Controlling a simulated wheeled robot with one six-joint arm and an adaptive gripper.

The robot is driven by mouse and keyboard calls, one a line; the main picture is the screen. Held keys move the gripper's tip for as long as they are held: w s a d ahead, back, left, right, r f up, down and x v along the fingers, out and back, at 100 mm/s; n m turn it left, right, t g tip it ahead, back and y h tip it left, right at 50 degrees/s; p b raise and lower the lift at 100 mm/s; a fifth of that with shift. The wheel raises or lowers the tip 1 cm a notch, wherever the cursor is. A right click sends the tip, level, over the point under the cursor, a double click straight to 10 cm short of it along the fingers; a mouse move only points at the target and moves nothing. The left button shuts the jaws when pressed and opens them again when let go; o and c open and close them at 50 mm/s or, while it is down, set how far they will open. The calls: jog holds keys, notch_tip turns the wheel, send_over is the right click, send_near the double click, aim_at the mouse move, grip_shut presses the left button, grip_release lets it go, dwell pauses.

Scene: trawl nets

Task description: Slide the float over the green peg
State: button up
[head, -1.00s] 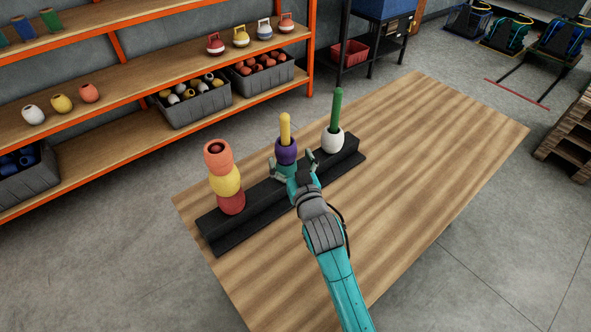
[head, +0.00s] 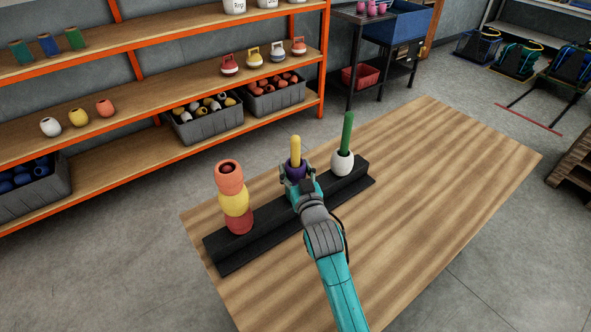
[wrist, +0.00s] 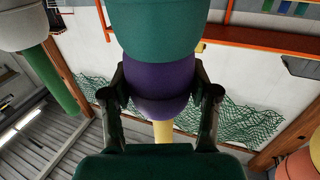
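The purple float (head: 296,171) sits on the yellow peg (head: 295,149), and the yellow tip sticks out above it. My gripper (head: 298,174) has its fingers against both sides of this float. In the wrist view the purple float (wrist: 158,82) fills the space between the fingers (wrist: 162,98), next to a teal float (wrist: 155,25) on the same peg. The green peg (head: 347,133) stands to the right with a white float (head: 342,163) around its base. The green peg also shows at the left of the wrist view (wrist: 62,85).
A black rack (head: 235,254) holds the pegs on the wooden table (head: 440,170). A stack of orange, yellow and red floats (head: 233,200) stands at its left end. The right side of the table is clear. Shelves with bins (head: 208,126) stand behind.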

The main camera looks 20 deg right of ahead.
jog(key=o, duration=0.4)
jog(key=c, duration=0.5)
jog(key=shift+s+r, duration=0.15)
jog(key=shift+r, duration=4.25)
jog(key=shift+s+r, duration=0.1)
jog(key=shift+r, duration=4.25)
